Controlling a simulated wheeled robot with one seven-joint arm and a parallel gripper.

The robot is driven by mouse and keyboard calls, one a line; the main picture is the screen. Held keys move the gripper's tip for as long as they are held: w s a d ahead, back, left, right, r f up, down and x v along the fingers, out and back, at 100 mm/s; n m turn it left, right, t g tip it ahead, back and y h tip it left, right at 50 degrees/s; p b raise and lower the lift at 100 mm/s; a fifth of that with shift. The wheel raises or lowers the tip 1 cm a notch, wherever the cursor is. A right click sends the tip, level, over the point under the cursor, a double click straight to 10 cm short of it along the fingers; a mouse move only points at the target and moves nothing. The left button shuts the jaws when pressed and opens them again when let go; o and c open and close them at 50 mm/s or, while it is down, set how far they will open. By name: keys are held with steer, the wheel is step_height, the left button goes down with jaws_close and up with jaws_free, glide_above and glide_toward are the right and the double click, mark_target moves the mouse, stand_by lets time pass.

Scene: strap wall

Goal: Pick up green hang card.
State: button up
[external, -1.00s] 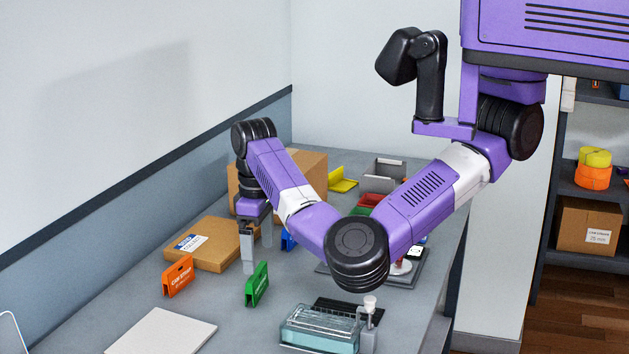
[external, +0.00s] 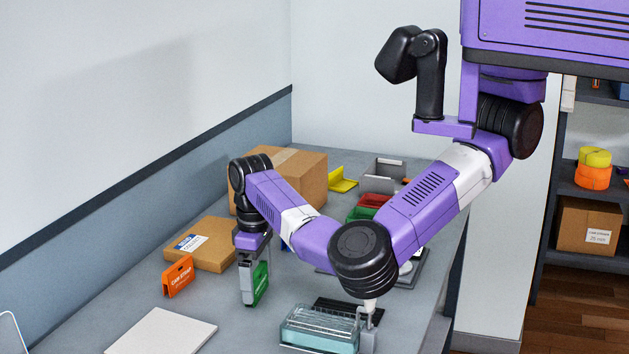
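The green hang card (external: 262,284) stands upright on the grey table, right of the orange card. My gripper (external: 252,293) is lowered at the card, pointing down. One grey finger shows in front of the card's left part and hides it; the other finger is mostly hidden. I cannot tell whether the fingers are closed on the card or still apart around it. The card appears at table level.
An orange hang card (external: 178,276) stands close on the left, before a flat cardboard box (external: 203,254). A white board (external: 163,333) lies in front. A clear teal-bottomed container (external: 320,330) is at the front right. A larger box (external: 300,178) stands behind my arm.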

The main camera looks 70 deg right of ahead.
steer(key=c, duration=0.8)
steer(key=shift+r, duration=0.15)
